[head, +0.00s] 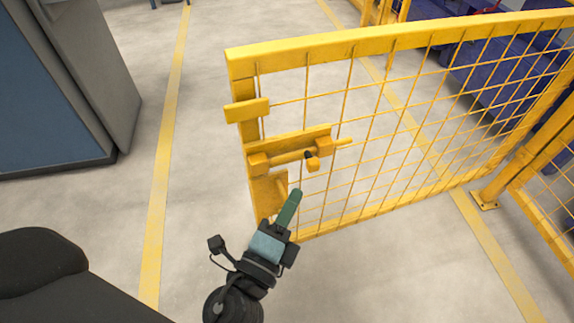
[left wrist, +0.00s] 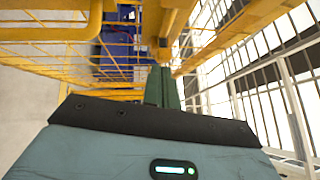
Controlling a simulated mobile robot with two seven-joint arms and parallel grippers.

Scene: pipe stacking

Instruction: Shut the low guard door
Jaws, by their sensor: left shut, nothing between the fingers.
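The low guard door (head: 340,43) is a yellow frame with wire mesh, standing open at an angle across the middle and right of the head view. A yellow slide bolt (head: 290,157) is mounted near its free edge on the left. My left gripper (head: 294,197) is shut and empty, its green fingers just below the bolt, near the lower part of the free edge; I cannot tell whether they touch the door. In the left wrist view the shut green fingers (left wrist: 161,88) point toward yellow bars of the door (left wrist: 40,34). My right gripper is out of view.
A blue and grey cabinet (head: 50,90) stands at the left. A yellow fixed fence post (head: 487,195) with a floor plate stands at the right. Yellow lines (head: 165,150) mark the pale floor, which is clear between cabinet and door. Blue equipment (head: 500,85) shows behind the mesh.

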